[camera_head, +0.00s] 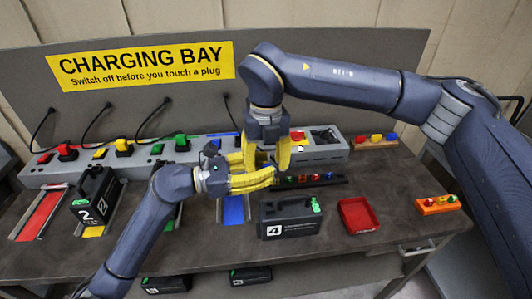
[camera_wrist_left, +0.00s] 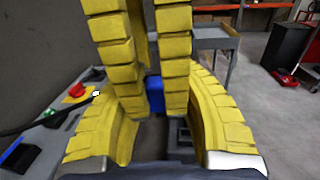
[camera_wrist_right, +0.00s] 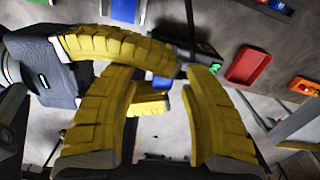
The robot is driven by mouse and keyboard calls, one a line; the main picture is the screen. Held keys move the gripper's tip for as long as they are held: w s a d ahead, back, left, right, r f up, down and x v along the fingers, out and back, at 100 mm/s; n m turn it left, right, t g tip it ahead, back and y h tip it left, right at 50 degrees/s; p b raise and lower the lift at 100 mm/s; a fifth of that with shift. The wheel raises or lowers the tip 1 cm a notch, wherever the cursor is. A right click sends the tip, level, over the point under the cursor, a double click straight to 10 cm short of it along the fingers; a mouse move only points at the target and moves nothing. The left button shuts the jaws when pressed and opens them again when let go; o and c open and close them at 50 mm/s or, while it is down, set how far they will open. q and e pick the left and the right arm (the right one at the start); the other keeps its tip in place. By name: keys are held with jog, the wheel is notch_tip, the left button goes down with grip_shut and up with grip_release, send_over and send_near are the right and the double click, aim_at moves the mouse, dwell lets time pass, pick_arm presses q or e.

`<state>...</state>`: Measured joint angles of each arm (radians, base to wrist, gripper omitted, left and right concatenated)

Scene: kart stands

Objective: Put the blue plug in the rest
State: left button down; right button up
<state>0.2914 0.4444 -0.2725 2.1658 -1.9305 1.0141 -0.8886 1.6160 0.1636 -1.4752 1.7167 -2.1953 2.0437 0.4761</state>
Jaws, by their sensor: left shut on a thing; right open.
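My left gripper (camera_head: 272,174) is shut in front of the charging bar. A blue piece, which I take for the blue plug (camera_wrist_left: 153,92), shows between its yellow fingers in the left wrist view. The right wrist view also shows blue (camera_wrist_right: 160,83) between the left gripper's fingers. My right gripper (camera_head: 268,162) is open and points down, its fingers close around the left fingertips. In the head view the fingers hide the plug. A grey box (camera_head: 320,155) with a dark recess on top stands right of the grippers; I cannot tell for sure that it is the rest.
The charging bar (camera_head: 140,157) carries red, yellow and green plugs with black cables. Black battery 2 (camera_head: 93,195) stands left, battery 4 (camera_head: 290,222) at the front.

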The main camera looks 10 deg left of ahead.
jog(key=shift+f, duration=0.4)
jog(key=shift+o, duration=0.2)
grip_shut()
pick_arm(q)
jog(key=c, duration=1)
grip_release()
